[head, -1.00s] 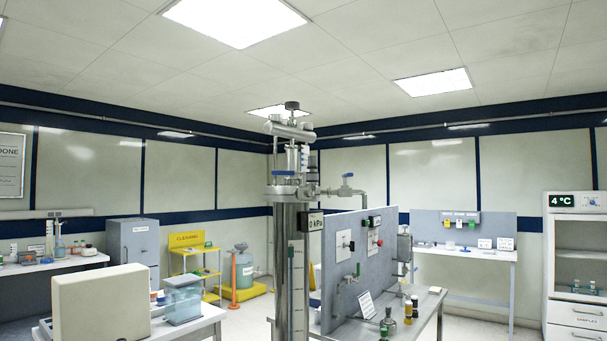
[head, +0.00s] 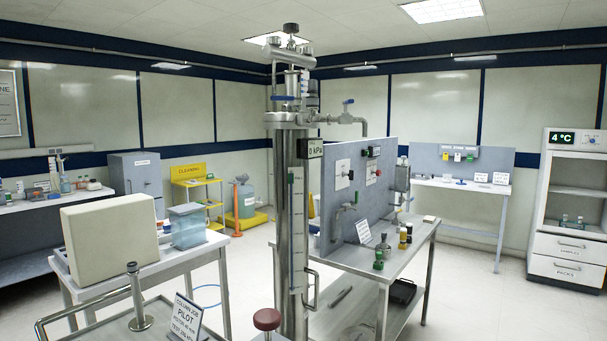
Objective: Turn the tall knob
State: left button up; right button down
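A tall steel column (head: 292,220) stands upright in the middle of the head view. A dark knob (head: 291,28) sits at its very top, above a horizontal metal cylinder (head: 287,47). Lower in the view, a metal post with a dark round top (head: 133,268) stands on a cart at the lower left. A reddish-brown round knob (head: 267,319) shows at the bottom edge, in front of the column. I cannot tell for sure which of these is the tall knob. Neither of my grippers is in view.
A panel bench (head: 388,256) with valves and bottles stands right of the column. A bench with a beige box (head: 110,230) and a clear tank (head: 187,228) stands left. A railed cart with a sign (head: 186,318) is at the lower left. The right floor is clear.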

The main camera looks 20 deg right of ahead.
aim_at(291, 28)
jog(key=i+l+u, duration=0.15)
jog(key=l, duration=0.55)
jog(key=i+l+u, duration=0.2)
jog(key=l, duration=0.55)
jog(key=i+l+u, duration=0.15)
jog(key=l, duration=0.55)
jog(key=l+u, duration=0.15)
jog(key=l, duration=0.6)
